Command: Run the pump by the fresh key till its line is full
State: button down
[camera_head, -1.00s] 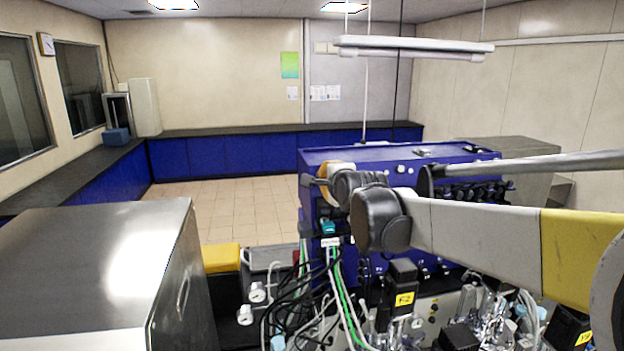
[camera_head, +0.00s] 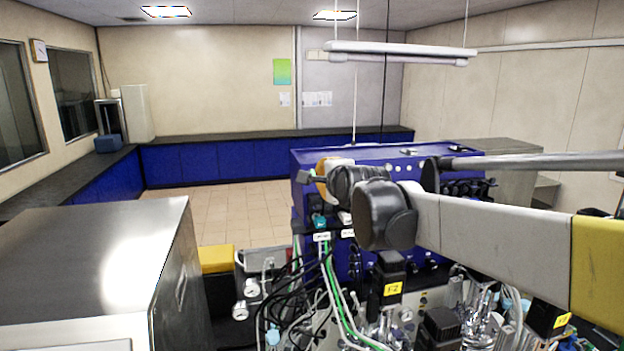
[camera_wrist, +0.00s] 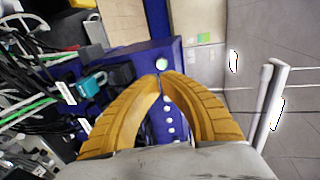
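A blue cabinet (camera_head: 420,168) stands ahead, with a row of pale round buttons or fittings along its top edge; the row also shows in the wrist view (camera_wrist: 168,128). I cannot tell which part is the fresh key, and no wording for it is legible. My gripper's yellow fingers (camera_wrist: 160,76) curve together with their tips meeting or nearly so, with nothing visible held. They are over the cabinet's face and top in the wrist view; contact cannot be told. In the head view my wrist mostly hides the gripper. The line's fill cannot be seen.
Green, white and black lines (camera_head: 330,290) hang below the cabinet's left side. A teal connector (camera_wrist: 92,84) is near the fingers. Glassware and a black unit with a yellow label (camera_head: 393,289) stand in front. A steel box (camera_head: 90,250) is at left; floor beyond is clear.

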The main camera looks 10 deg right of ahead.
aim_at(315, 175)
jog(key=shift+b+v, duration=0.45)
jog(key=shift+v, duration=2.3)
jog(key=shift+d, duration=0.1)
jog(key=shift+b+x, duration=1.4)
jog(key=shift+x, duration=3.6)
jog(key=shift+w+f, duration=0.1)
